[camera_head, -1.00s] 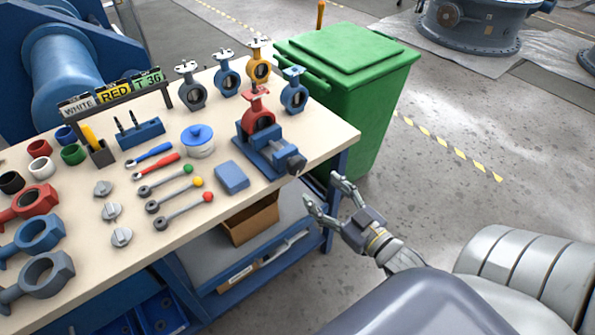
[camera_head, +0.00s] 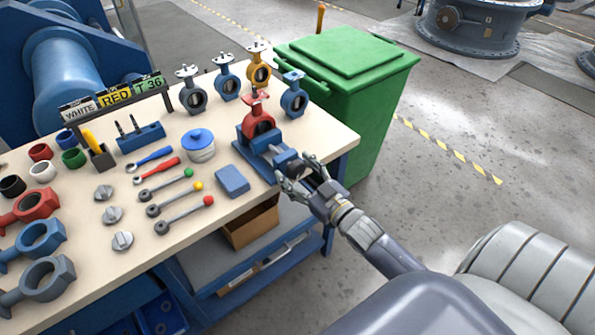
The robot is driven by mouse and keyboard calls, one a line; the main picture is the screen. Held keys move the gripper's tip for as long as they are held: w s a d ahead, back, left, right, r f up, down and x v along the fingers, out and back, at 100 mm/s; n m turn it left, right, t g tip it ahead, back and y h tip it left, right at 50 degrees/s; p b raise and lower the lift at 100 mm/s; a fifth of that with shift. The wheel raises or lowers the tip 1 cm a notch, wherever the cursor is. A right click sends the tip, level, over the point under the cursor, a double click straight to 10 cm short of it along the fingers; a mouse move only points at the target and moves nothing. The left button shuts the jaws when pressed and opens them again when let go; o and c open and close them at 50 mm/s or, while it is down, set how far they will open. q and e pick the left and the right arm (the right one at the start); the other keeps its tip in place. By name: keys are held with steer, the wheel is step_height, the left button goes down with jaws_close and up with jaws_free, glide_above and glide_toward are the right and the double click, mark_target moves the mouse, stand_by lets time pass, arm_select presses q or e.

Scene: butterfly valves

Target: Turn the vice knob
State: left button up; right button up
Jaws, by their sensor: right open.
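A blue vice (camera_head: 262,148) stands near the right edge of the workbench, with a red butterfly valve (camera_head: 258,121) upright in it. The vice knob (camera_head: 294,168) is at its front end, close to the bench edge, and is partly hidden by my fingers. My right gripper (camera_head: 295,180) is at the knob, with its open fingers on either side of it. I cannot tell whether the fingers touch the knob. My left gripper is not in view.
The workbench (camera_head: 225,212) holds several valves, ratchets, coloured rings and a blue box (camera_head: 232,181) left of the vice. A green bin (camera_head: 345,90) stands just behind the bench's right end.

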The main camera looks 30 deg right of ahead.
steer(key=c, duration=1.1)
steer(key=shift+r+p, duration=0.15)
steer(key=shift+p, duration=0.25)
steer(key=shift+m, duration=0.5)
steer(key=o, duration=1.1)
steer(key=shift+s, duration=0.1)
